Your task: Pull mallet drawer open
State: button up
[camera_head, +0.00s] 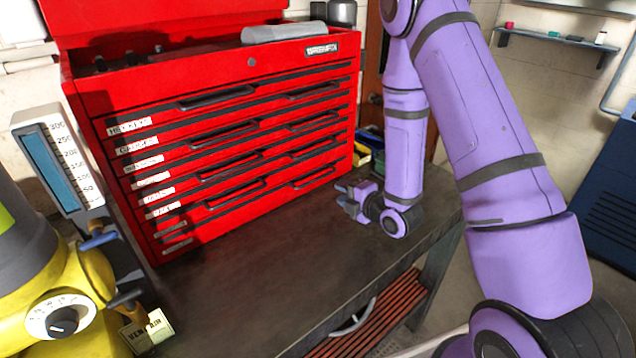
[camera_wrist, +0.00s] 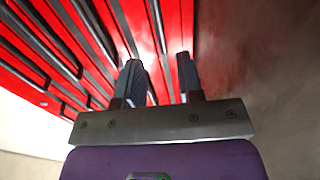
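A red tool chest (camera_head: 225,160) stands on the dark workbench, and all its drawers look shut. White labels (camera_head: 137,126) run down the left side of the drawer fronts; the lettering is too small to read surely, so I cannot tell which drawer is the mallet drawer. Dark bar handles (camera_head: 217,98) sit in two columns. My gripper (camera_head: 345,197) is low in front of the chest's right end, just above the bench, apart from the handles. In the wrist view its two fingers (camera_wrist: 160,68) are open and empty, with red drawer fronts (camera_wrist: 150,35) behind them.
The workbench (camera_head: 290,265) is bare in front of the chest. A yellow machine with a dial (camera_head: 62,318) and a gauge (camera_head: 62,165) stand at the left. A blue cabinet (camera_head: 610,200) is at the right.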

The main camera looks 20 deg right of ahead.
jog(key=x, duration=0.9)
jog(key=shift+w+f, duration=0.1)
jog(key=shift+w, duration=0.3)
jog(key=shift+w+a, duration=0.3)
jog(key=shift+a, duration=0.15)
jog(key=shift+d+f, duration=0.1)
jog(key=shift+d, duration=0.2)
jog(key=shift+a, duration=0.2)
grip_shut()
